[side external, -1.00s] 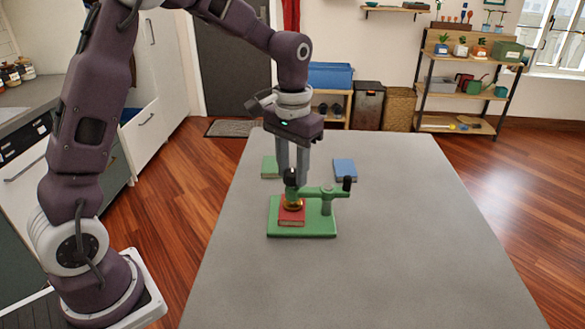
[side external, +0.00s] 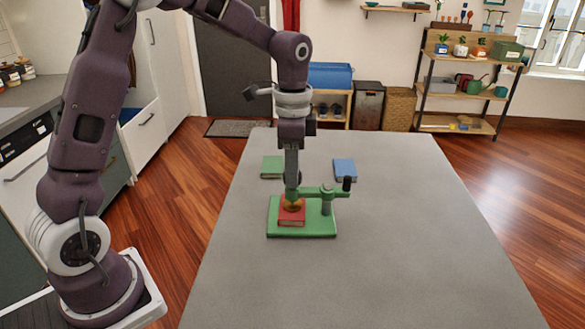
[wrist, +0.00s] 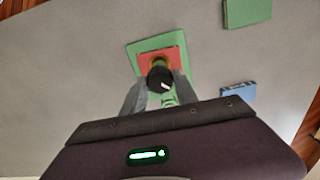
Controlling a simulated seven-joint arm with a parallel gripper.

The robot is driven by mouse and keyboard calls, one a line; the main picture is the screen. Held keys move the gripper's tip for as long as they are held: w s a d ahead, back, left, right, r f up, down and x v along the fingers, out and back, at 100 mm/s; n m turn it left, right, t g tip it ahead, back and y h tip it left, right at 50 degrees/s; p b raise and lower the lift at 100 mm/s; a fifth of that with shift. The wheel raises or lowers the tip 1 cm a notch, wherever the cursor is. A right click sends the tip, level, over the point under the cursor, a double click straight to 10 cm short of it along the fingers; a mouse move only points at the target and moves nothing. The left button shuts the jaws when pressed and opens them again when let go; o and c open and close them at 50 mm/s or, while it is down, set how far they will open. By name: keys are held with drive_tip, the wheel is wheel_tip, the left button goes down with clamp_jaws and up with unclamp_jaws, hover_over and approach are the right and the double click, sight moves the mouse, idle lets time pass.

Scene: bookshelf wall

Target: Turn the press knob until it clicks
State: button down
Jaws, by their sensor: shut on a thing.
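The green press (side external: 318,232) stands on the grey table, with an upright post and an arm ending in a black handle. A red book (side external: 291,219) lies on its base under a round brass-coloured plate (side external: 292,204). My gripper (side external: 291,192) points straight down above the plate and is shut on the black press knob (wrist: 159,76), which shows between the two fingers in the wrist view. In the side external view the fingers line up one behind the other and hide most of the knob.
A green book (side external: 271,167) and a blue book (side external: 344,170) lie on the table behind the press. The table (side external: 400,260) is bare in front and to the right. Shelves and bins stand well beyond it.

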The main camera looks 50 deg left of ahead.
drive_tip(key=shift+m, duration=1.1)
drive_tip(key=c, duration=0.9)
unclamp_jaws()
drive_tip(key=shift+c, duration=0.2)
wheel_tip(320, 180, up, 7)
drive_tip(key=shift+r, duration=0.1)
